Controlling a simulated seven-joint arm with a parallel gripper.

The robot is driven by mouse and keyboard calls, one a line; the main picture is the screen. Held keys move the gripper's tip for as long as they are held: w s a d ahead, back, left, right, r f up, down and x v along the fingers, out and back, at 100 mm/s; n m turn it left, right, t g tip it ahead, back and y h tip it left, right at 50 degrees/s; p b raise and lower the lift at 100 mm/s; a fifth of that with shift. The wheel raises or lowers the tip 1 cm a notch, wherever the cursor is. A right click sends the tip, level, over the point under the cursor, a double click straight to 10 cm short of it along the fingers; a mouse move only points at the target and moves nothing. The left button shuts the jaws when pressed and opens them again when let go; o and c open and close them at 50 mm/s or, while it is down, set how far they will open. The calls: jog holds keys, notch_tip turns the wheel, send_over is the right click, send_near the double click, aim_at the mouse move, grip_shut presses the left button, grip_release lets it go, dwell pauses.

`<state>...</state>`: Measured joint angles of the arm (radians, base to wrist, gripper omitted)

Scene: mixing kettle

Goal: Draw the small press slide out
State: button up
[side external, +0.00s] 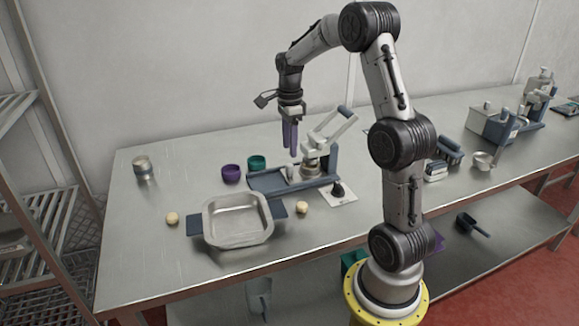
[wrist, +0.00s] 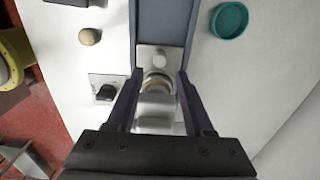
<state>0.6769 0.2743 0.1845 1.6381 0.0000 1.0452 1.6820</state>
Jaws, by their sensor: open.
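The small press (side external: 318,165) stands on the bench with its pale lever raised at a slant and a long blue-grey base tray (side external: 262,182) reaching left. Its slide appears to be the metal plate with a round knob (wrist: 160,60) in the wrist view; the knob also shows in the side view (side external: 290,173). My gripper (side external: 290,150) is open and empty, fingers pointing down, above the press. In the wrist view my gripper (wrist: 160,74) has its two purple fingers on either side of the press's line, with the knob just beyond the tips. The fingers look clear of it.
A purple cup (side external: 231,174) and a green cup (side external: 257,163) stand behind the tray. A metal pan (side external: 238,220), two dough balls (side external: 302,207) (side external: 172,218) and a card with a black knob (side external: 338,191) lie in front. A jar (side external: 143,169) stands far left.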

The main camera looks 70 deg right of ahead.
aim_at(289, 164)
jog(key=shift+f, duration=3.65)
jog(key=shift+f, duration=0.1)
grip_shut()
jog(key=shift+w+a, duration=3.6)
jog(key=shift+o, duration=0.3)
grip_release()
jog(key=shift+s, duration=0.1)
